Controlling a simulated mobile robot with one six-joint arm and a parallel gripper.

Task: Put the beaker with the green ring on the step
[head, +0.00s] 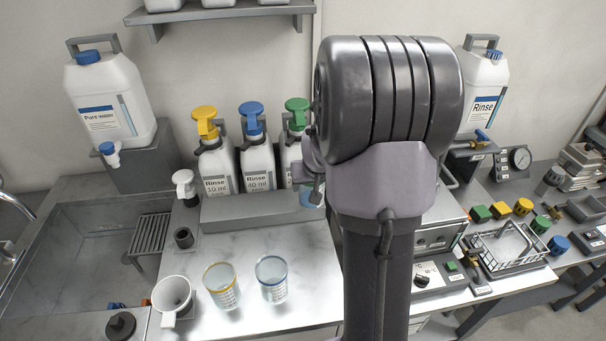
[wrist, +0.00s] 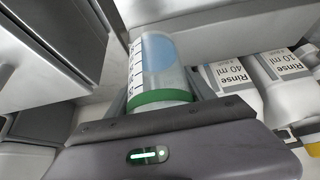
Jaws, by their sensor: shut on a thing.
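The beaker with the green ring (wrist: 160,97) is between the two fingers of my gripper (wrist: 163,84) in the wrist view. It is clear, with printed marks and a blue patch showing through its far part. In the head view a small bluish part of it (head: 310,198) shows beside my arm, at the right end of the step; the rest is hidden. The step (head: 250,209) is a low grey ledge in front of the rinse bottles. I cannot tell whether the beaker touches it.
A yellow-ringed beaker (head: 221,286), a blue-ringed beaker (head: 271,279) and a white mug (head: 172,299) stand on the counter. Rinse bottles with yellow (head: 217,165), blue (head: 257,160) and green (head: 296,112) pumps stand behind the step. A sink (head: 75,245) lies left.

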